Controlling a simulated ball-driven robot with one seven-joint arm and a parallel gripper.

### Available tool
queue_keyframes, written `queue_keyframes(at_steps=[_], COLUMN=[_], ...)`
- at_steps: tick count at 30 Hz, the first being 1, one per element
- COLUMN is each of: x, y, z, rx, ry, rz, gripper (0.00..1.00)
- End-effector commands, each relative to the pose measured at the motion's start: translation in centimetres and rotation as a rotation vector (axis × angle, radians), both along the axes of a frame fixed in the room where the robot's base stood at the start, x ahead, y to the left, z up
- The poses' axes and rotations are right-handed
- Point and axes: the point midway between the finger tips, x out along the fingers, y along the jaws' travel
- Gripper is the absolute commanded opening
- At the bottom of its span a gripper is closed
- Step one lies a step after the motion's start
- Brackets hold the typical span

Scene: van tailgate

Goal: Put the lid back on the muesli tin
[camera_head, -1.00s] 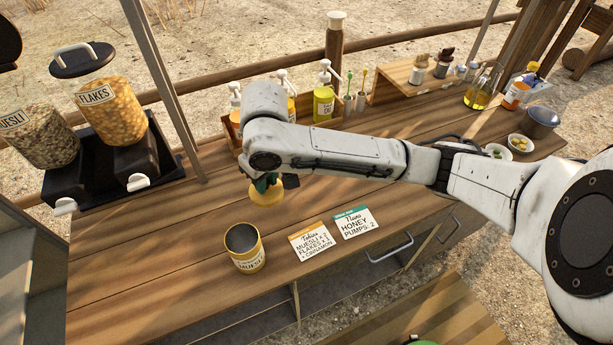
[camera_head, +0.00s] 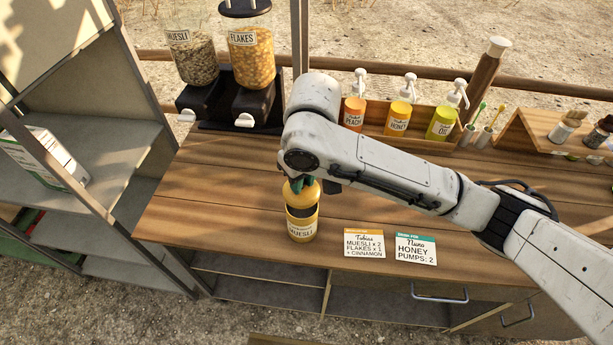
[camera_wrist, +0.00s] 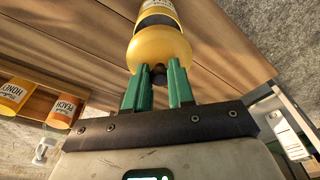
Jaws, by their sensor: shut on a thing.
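The yellow muesli tin (camera_head: 302,230) stands upright on the wooden counter, with part of its dark opening showing below the lid. My gripper (camera_head: 302,181) is over the tin and holds the yellow lid (camera_head: 300,194) above the tin's far side. In the wrist view, the green fingers of my gripper (camera_wrist: 158,74) are closed around the dark knob of the lid (camera_wrist: 160,46). Part of the tin (camera_wrist: 158,12) shows beyond the lid. I cannot tell whether the lid touches the rim.
Two order cards (camera_head: 364,243) (camera_head: 415,249) lie right of the tin. Pump bottles (camera_head: 398,119) stand in a wooden rack behind. Muesli (camera_head: 194,58) and flakes (camera_head: 251,57) dispensers stand at the back left. The counter (camera_head: 195,210) left of the tin is clear.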

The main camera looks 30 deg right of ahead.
Motion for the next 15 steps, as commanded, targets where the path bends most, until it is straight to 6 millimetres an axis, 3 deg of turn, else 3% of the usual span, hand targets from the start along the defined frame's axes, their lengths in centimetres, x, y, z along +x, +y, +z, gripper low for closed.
queue_keyframes(at_steps=[15], x=[0.0], y=[0.0], z=[-4.7], rx=[0.001], ry=[0.000], rz=[-0.002], gripper=[0.00])
